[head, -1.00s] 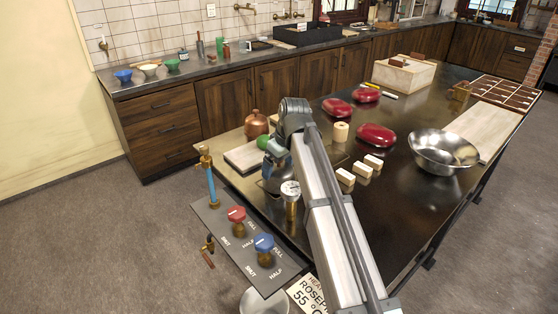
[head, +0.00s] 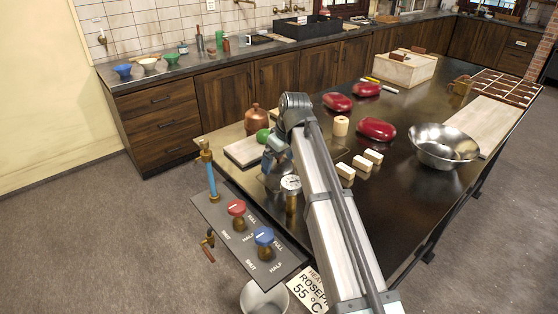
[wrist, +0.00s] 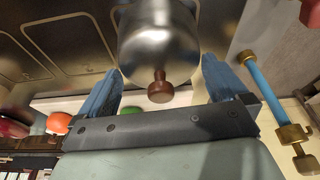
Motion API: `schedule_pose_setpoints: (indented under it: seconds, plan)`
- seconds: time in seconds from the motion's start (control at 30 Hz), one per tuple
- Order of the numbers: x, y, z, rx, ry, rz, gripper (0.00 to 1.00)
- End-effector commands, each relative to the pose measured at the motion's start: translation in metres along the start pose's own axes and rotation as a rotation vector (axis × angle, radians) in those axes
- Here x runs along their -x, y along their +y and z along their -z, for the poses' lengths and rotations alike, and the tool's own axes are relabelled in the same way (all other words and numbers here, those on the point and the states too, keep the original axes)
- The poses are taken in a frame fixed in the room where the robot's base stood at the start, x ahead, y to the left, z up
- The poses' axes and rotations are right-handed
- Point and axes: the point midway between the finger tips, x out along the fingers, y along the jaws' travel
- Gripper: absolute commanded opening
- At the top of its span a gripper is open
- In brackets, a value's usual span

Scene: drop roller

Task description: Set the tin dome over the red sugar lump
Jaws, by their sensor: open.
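The tin dome (wrist: 158,35), polished metal with a brown knob (wrist: 160,88), shows at the top middle of the wrist view. My gripper (wrist: 160,66) is open, with one blue finger on each side of the knob end and visible gaps to both. In the head view my arm hides most of the dome and gripper area. An orange-red ball (wrist: 57,123) and a green ball (wrist: 118,121) show low left in the wrist view; the green ball also lies on a pale board in the head view (head: 263,135). I cannot tell whether the orange-red ball is the red sugar lump.
Larger glossy red masses (head: 375,129) lie on the dark table (head: 400,190). Pale blocks (head: 360,164), a steel bowl (head: 443,146) and a copper pot (head: 255,120) stand around my arm. A valve panel (head: 248,238) with red and blue knobs is at the near left edge.

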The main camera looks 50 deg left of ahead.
Motion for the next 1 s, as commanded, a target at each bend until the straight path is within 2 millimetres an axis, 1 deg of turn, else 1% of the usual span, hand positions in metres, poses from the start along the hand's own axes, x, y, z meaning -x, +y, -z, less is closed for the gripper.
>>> schedule_pose_setpoints:
  seconds: [0.17,0.4,0.6,0.7,0.8,1.0]
  plan:
    - [0.025,0.0,0.0,0.0,0.002,-0.001,1.0]
    - [0.071,0.0,0.001,0.0,0.003,-0.002,1.0]
    - [0.105,0.001,0.0,0.0,0.001,-0.001,1.0]
    - [0.118,0.001,0.001,0.0,0.002,-0.001,1.0]
    - [0.126,0.001,0.0,0.0,0.0,0.0,1.0]
    - [0.133,0.0,0.0,0.0,0.0,0.0,1.0]
